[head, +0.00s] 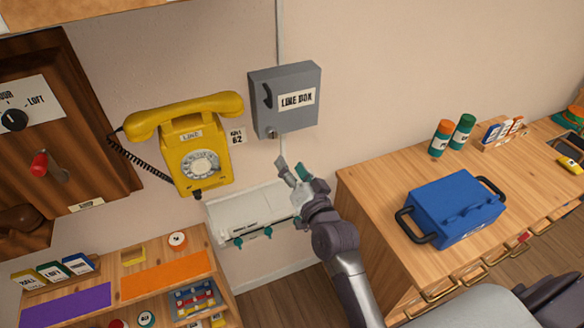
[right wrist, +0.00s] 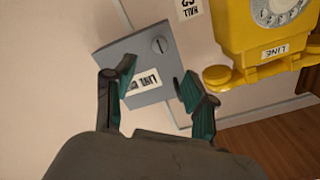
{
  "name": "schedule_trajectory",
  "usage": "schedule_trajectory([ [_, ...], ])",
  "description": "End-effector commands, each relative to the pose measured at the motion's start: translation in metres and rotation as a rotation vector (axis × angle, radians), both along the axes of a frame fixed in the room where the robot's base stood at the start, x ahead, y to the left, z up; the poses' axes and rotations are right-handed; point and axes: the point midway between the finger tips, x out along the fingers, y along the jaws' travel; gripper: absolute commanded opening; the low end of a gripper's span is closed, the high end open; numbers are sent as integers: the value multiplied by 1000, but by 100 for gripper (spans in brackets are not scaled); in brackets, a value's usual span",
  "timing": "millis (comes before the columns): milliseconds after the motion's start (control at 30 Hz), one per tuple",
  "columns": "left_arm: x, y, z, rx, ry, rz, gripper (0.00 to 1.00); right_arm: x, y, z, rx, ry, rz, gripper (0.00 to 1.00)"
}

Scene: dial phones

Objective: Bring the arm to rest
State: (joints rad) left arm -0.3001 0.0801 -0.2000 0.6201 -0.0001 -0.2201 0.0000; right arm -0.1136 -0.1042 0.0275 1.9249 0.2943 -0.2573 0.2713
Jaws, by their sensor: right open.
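My right gripper (head: 295,172) is open and empty in the head view, just below the grey line box (head: 285,98) on the wall. In the right wrist view my right gripper (right wrist: 152,88) has its two teal-padded fingers spread, with the line box (right wrist: 140,65) between and beyond them. I cannot tell how far the fingertips are from the box. My left gripper is not in view.
A yellow dial phone (head: 195,150) hangs on the wall left of the line box. A white shelf (head: 245,215) is below. A wooden counter (head: 380,190) at the right bears a blue toolbox (head: 455,207). A shelf unit (head: 130,285) stands lower left.

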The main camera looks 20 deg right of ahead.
Motion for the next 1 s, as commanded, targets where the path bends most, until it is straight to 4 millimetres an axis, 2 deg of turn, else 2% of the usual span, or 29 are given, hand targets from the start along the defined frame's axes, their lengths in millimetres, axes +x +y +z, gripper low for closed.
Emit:
schedule_trajectory([
  [367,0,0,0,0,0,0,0,0,0,0,0,0,0,55],
  [467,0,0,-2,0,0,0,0,0,2,-11,-8,18,4,55],
  [500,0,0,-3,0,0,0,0,0,3,-23,-16,37,7,55],
  [567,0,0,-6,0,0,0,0,-1,7,-49,-36,81,18,55],
  [667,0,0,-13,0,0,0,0,-8,15,-113,-87,189,45,55],
  [700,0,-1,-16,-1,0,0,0,-13,18,-144,-112,241,58,55],
  [767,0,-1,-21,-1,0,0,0,-25,23,-189,-152,318,82,55],
  [800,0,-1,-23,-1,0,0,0,-34,26,-218,-180,369,98,55],
  [867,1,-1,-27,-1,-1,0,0,-51,29,-262,-219,446,123,55],
  [1000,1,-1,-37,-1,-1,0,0,-102,32,-357,-314,618,191,55],
])
